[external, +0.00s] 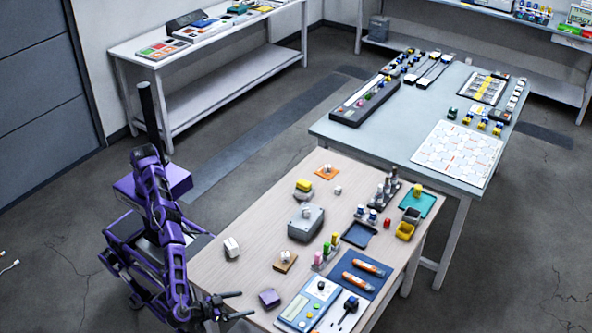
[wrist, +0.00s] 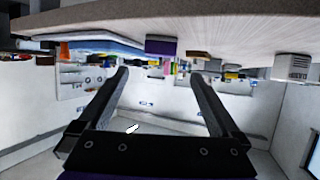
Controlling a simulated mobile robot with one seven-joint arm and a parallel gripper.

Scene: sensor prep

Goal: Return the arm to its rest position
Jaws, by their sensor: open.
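My arm (external: 168,225) is purple and stands at the near left side of the wooden table (external: 262,228). My gripper (external: 236,305) is low at the table's near left edge, and its black fingers point right. In the wrist view my gripper (wrist: 160,88) shows two black fingers spread apart with nothing between them. The wrist picture is upside down, with the tabletop (wrist: 200,25) along its top. I cannot tell from the external view how far the fingers are from the table edge.
A purple block (external: 269,298) lies near the gripper, beside a blue-and-white panel device (external: 309,301). A white-and-grey piece (external: 231,247) sits at the left edge. A grey box (external: 306,223) stands mid-table.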

